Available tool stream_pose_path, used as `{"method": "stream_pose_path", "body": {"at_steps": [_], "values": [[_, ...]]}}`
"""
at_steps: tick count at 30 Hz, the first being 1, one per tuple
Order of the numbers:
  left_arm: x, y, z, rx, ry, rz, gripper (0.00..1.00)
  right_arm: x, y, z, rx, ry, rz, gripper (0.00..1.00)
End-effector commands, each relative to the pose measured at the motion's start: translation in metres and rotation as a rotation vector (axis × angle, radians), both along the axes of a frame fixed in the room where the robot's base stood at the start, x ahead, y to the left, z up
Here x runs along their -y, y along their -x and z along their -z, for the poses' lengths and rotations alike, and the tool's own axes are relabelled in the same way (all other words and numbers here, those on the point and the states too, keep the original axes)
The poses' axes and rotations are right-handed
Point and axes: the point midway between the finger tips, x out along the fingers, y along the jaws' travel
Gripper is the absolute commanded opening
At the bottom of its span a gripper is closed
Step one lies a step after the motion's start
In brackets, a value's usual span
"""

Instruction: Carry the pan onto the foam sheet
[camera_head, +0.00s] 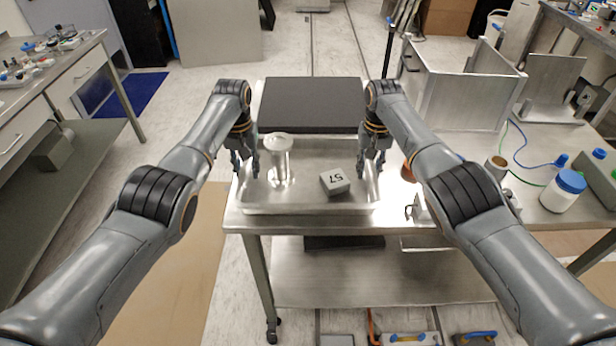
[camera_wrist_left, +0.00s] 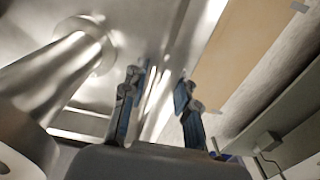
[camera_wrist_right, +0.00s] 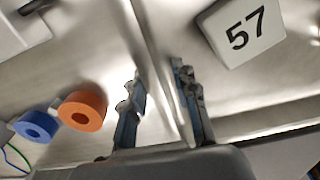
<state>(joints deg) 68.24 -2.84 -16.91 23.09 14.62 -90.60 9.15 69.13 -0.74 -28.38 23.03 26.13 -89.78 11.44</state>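The pan (camera_head: 305,208) is a shallow metal tray on the steel table. It holds a flanged metal cylinder (camera_head: 281,160) at left and a grey block marked 57 (camera_head: 335,182) at right. The foam sheet (camera_head: 312,105) is a dark flat slab directly behind the pan. My left gripper (camera_head: 245,172) is at the pan's left rim, fingers apart, with the rim (camera_wrist_left: 160,85) running between them. My right gripper (camera_head: 369,174) is at the right rim, fingers apart, with that rim (camera_wrist_right: 163,70) between them. Contact with the walls is unclear.
An orange ring (camera_wrist_right: 83,107) and a blue ring (camera_wrist_right: 36,125) lie right of the pan. A metal box frame (camera_head: 460,90) and a white jar with a blue lid (camera_head: 563,190) stand further right. The foam's top is clear.

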Motion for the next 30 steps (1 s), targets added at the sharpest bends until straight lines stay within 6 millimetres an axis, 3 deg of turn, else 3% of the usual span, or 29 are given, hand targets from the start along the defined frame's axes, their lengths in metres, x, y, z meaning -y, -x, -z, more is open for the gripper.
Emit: {"method": "stream_pose_path", "body": {"at_steps": [10,14,15,30], "values": [[0.0002,0.0001,0.0028,0.000,0.000,0.000,0.29,0.0000,-0.0001,0.0028,0.001,0.000,0.000,0.29],[0.0002,0.0001,0.0027,0.000,0.000,0.000,0.03,0.0001,-0.0001,0.0027,0.001,0.000,0.000,0.03],[0.0002,0.0000,0.0026,0.000,0.000,0.000,0.00,0.0001,-0.0001,0.0027,0.001,0.000,0.000,0.00],[0.0007,-0.0014,-0.0007,0.005,0.001,0.001,0.00,-0.0003,-0.0014,-0.0006,0.005,-0.001,-0.001,0.00]]}}
